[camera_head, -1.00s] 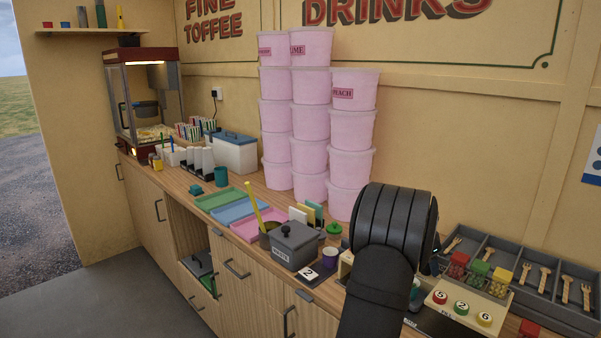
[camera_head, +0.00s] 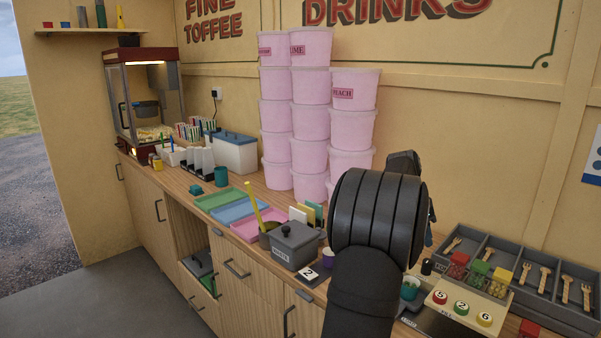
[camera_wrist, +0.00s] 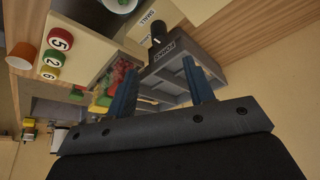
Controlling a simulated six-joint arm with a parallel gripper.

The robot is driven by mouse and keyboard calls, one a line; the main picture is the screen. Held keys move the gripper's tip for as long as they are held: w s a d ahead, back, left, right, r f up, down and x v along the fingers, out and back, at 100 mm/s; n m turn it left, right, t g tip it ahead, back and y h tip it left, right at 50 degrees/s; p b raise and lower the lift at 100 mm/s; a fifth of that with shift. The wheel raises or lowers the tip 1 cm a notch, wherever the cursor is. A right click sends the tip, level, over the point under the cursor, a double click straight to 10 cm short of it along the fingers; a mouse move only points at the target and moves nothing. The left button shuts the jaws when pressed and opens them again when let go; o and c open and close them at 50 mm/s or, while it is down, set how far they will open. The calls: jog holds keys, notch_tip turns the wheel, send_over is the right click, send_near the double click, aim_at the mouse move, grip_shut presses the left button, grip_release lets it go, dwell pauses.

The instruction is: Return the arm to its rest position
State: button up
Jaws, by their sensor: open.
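My gripper (camera_wrist: 162,88) shows in the wrist view as two blue fingers set wide apart on a dark bar. It is open, with nothing between the fingers. Beyond the fingers is the grey compartment tray (camera_wrist: 176,72). In the head view my dark arm stands in front of the counter (camera_head: 190,178), right of the grey lidded waste box (camera_head: 294,245). The gripper's fingers are mostly hidden behind the arm there.
The fork tray (camera_head: 545,300) and the panel of numbered buttons (camera_head: 461,307) lie to the right. Tall stacks of pink tubs (camera_head: 310,118) stand behind. Coloured trays (camera_head: 232,211) and a popcorn machine (camera_head: 143,100) are on the left. A teal cup (camera_head: 409,290) is beside the arm.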

send_near(428, 261)
jog(key=x, duration=1)
jog(key=shift+f, duration=0.25)
jog(key=shift+r+n+t, duration=0.2)
jog(key=shift+n+t, duration=0.1)
jog(key=shift+n, duration=0.5)
jog(key=n, duration=0.2)
jog(key=n+t+y, duration=0.1)
jog(key=n, duration=0.1)
jog(key=shift+n+t, duration=0.3)
jog(key=shift+n, duration=0.1)
jog(key=v, duration=1.3)
jog(key=shift+a+r, duration=0.2)
jog(key=shift+r, duration=0.15)
jog(key=shift+s, duration=0.1)
jog(key=x, duration=1.4)
jog(key=shift+m+g+h, duration=0.3)
jog(key=shift+m+g, duration=0.1)
jog(key=shift+m, duration=0.9)
jog(key=shift+r, duration=0.1)
